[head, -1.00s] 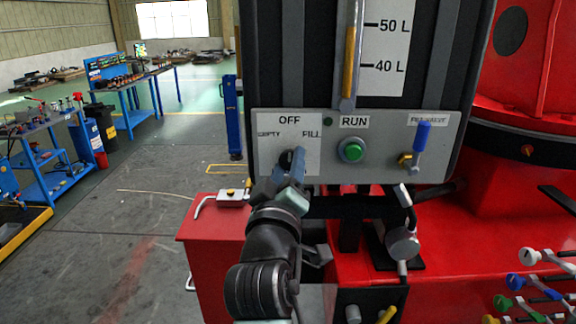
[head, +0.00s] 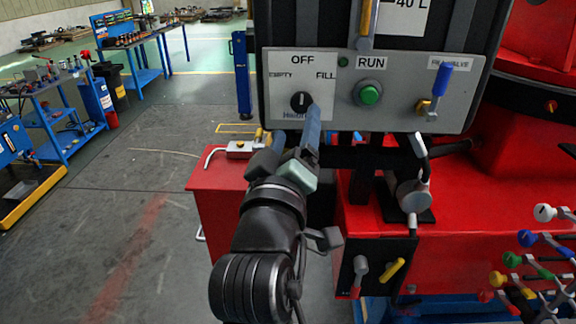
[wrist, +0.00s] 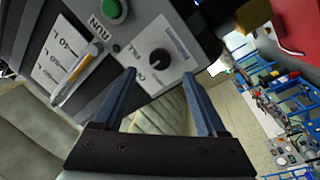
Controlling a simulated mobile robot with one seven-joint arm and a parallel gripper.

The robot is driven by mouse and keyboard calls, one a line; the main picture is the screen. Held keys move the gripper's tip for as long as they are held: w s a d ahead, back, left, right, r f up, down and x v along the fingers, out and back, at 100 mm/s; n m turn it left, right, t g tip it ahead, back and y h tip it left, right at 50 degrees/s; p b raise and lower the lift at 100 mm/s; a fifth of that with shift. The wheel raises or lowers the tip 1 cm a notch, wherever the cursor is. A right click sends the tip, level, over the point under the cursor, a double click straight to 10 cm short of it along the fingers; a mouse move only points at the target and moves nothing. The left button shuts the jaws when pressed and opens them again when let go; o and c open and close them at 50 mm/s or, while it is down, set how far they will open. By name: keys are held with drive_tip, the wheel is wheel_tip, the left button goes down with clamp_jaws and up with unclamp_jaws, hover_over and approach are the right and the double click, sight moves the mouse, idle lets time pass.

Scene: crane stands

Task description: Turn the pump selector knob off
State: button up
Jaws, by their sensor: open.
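The pump selector knob (head: 301,101) is a round black knob on a white plate (head: 277,89) labelled OFF at the top, EMPTY at the left and FILL at the right. Its white mark stands about upright, toward OFF. My gripper (head: 296,128) is open and empty just below the knob in the head view, with the knob clear of its fingers. In the wrist view the knob (wrist: 160,58) shows in full beyond and between the two blue fingertips (wrist: 159,75), apart from them. The right finger partly covers the plate's lower edge in the head view.
A green RUN button (head: 369,94) and a blue-handled fill valve (head: 441,79) are right of the knob. Coloured levers (head: 528,238) stand at the lower right. A red cabinet (head: 218,200) is below the panel. Open floor lies left.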

drive_tip(key=s+b, duration=0.1)
drive_tip(key=s, duration=0.5)
drive_tip(key=shift+a+f+b, duration=0.3)
drive_tip(key=shift+a+f, duration=0.05)
drive_tip(key=shift+r, duration=0.1)
drive_tip(key=s+d+r+m+t+y, duration=0.1)
drive_tip(key=s+r+m+t, duration=0.2)
drive_tip(key=r, duration=0.8)
drive_tip(key=s+r+m+t+y, duration=0.1)
drive_tip(key=s+r+m+t, duration=0.3)
drive_tip(key=s+r, duration=0.4)
wheel_tip(320, 180, up, 4)
drive_tip(key=shift+s+d+f+t, duration=0.15)
drive_tip(key=shift+d+t, duration=0.2)
drive_tip(key=shift+t, duration=0.25)
